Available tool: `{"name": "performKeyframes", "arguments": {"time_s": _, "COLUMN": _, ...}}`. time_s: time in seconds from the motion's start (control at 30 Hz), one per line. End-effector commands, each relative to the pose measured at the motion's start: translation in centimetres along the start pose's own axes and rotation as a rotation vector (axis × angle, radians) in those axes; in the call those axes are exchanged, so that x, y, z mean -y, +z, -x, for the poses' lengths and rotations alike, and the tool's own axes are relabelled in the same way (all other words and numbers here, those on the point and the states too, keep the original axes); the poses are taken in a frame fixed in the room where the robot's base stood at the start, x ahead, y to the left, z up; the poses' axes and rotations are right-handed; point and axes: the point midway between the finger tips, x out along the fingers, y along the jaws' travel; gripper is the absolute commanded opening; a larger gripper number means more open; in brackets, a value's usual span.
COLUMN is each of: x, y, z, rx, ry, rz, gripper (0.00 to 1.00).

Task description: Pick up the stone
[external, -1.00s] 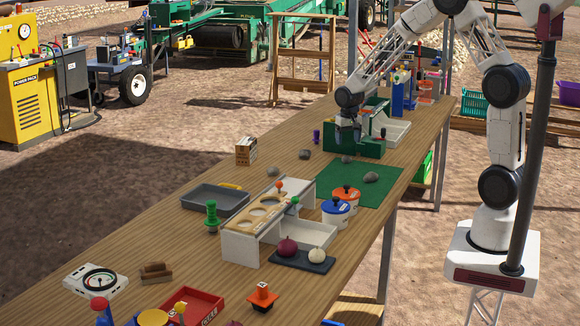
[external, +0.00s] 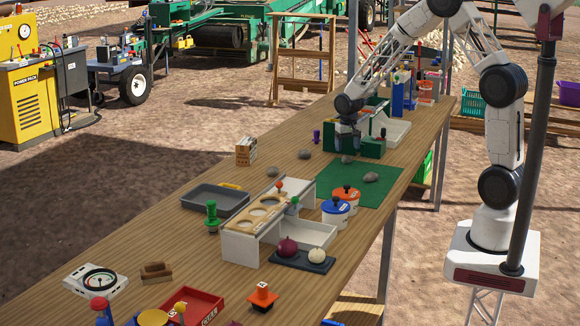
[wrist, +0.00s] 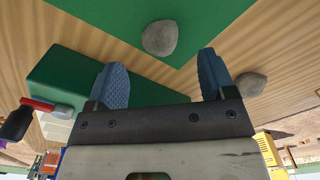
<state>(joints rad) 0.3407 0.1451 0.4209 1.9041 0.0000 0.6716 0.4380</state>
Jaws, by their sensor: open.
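One grey stone (external: 347,159) lies at the far corner of the green mat; in the wrist view this stone (wrist: 160,38) sits just beyond the fingertips, in line with the gap between them. My gripper (external: 347,146) is open and empty above the table, by the green box, close to that stone. In the wrist view my two blue fingers (wrist: 162,80) are wide apart. A larger stone (external: 371,177) lies on the mat. Another stone (external: 304,154) lies on bare wood and shows beside the right finger in the wrist view (wrist: 250,85).
The green box (external: 372,148) stands right beside my gripper; the wrist view shows it (wrist: 75,78) behind the left finger. The green mat (external: 350,196) has free room. Lidded pots (external: 336,212) and a white stand (external: 241,248) are nearer the camera.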

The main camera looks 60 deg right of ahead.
Motion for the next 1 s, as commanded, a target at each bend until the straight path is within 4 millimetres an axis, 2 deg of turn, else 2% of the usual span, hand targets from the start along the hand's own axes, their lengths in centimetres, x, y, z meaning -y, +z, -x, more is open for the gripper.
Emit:
{"name": "performKeyframes", "arguments": {"time_s": 0.27, "x": 0.0, "y": 0.0, "z": -0.4, "rx": 0.001, "ry": 0.0, "rz": 0.0, "gripper": 0.76}}
{"name": "performKeyframes", "arguments": {"time_s": 0.7, "x": -0.1, "y": -0.2, "z": -4.6, "rx": 0.002, "ry": 0.001, "rz": 0.0, "gripper": 0.76}}
{"name": "performKeyframes", "arguments": {"time_s": 1.0, "x": -0.1, "y": -0.2, "z": -5.2, "rx": 0.0, "ry": 0.0, "rz": 0.0, "gripper": 0.76}}
